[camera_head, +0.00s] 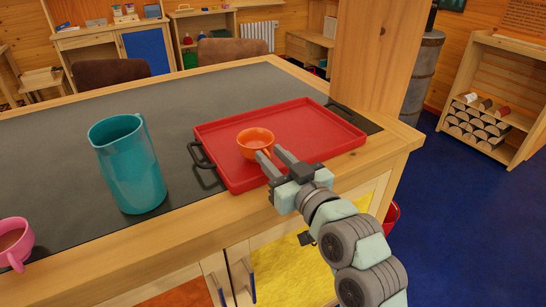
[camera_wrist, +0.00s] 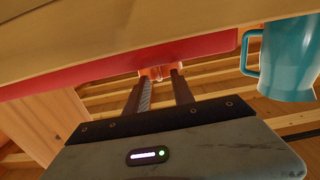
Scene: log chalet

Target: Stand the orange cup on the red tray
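The orange cup (camera_head: 255,140) is upright over the left part of the red tray (camera_head: 310,120) and looks to be standing on it. In the wrist view, which is upside down, the cup (camera_wrist: 159,73) shows at and beyond my fingertips, with the red tray (camera_wrist: 75,75) seen from its side. My gripper (camera_head: 269,157) reaches in over the tray's near edge, close beside the cup. In the wrist view my gripper (camera_wrist: 160,82) has its two fingers apart with a clear gap between them. The cup's underside contact is hidden in both views.
A teal pitcher (camera_head: 130,170) stands left of the tray on the dark countertop (camera_head: 60,160). A pink mug (camera_head: 14,245) with brown contents is at the far left. A wooden post (camera_head: 375,55) rises behind the tray's right end. The countertop behind the pitcher is clear.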

